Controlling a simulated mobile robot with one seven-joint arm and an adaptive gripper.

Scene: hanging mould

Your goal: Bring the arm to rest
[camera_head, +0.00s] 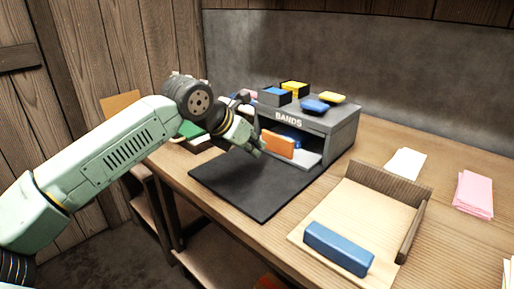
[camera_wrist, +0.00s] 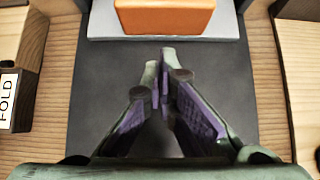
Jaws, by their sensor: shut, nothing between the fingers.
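My arm reaches from the left in the head view, and my gripper (camera_head: 258,149) is at its end, above the black mat (camera_head: 252,192) and in front of the grey box marked BANDS (camera_head: 345,133). In the wrist view my gripper (camera_wrist: 163,58) has its fingertips together, shut with nothing between them. An orange block (camera_head: 277,145) stands at the front of the grey box. It also shows at the top of the wrist view (camera_wrist: 165,16), just beyond the fingertips and apart from them as far as I can see.
Blue and yellow items sit on the box's top. A wooden tray (camera_head: 318,212) with a blue bar (camera_head: 338,249) is at front right. A wooden block labelled FOLD (camera_wrist: 30,50) is left of the mat.

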